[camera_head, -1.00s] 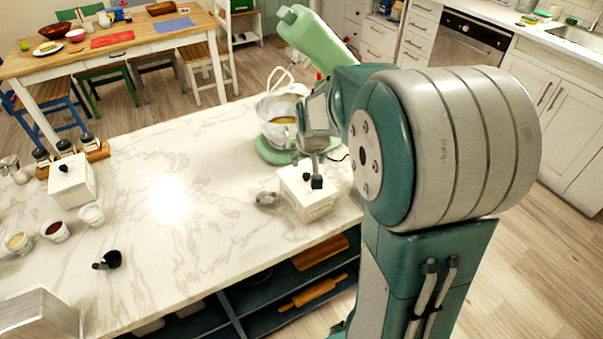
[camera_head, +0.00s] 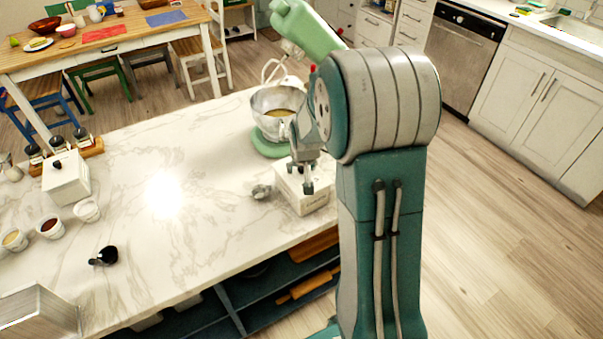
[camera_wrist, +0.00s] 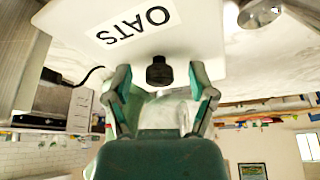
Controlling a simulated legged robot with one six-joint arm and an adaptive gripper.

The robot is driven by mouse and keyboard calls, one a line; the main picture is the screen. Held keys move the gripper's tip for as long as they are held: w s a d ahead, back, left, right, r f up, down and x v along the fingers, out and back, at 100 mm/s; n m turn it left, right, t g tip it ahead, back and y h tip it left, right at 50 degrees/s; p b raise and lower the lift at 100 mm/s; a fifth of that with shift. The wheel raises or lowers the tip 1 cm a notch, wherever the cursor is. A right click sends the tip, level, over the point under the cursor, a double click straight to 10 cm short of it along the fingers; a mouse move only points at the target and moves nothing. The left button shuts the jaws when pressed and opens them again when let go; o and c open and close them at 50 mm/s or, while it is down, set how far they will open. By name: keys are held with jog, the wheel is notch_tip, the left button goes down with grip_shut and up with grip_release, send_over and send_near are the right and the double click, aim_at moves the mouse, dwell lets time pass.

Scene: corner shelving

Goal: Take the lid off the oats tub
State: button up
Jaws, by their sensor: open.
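The oats tub (camera_head: 316,199) is a white box at the near right part of the marble counter. In the wrist view, which is upside down, its white side (camera_wrist: 190,32) carries an OATS label (camera_wrist: 139,24). A black lid knob (camera_wrist: 159,72) shows between my fingers, with a visible gap on both sides. My gripper (camera_wrist: 160,88) is open and empty around the knob. In the head view my gripper (camera_head: 302,177) is down at the tub's top and hides the knob and part of the lid. The lid's seam cannot be made out.
A stand mixer with a steel bowl (camera_head: 277,105) stands just behind the tub. A small metal item (camera_head: 261,191) lies to its left. A similar white tub (camera_head: 66,183), small bowls (camera_head: 50,228) and a black scoop (camera_head: 104,256) are farther left. The middle counter (camera_head: 185,215) is clear.

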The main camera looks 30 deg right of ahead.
grip_shut()
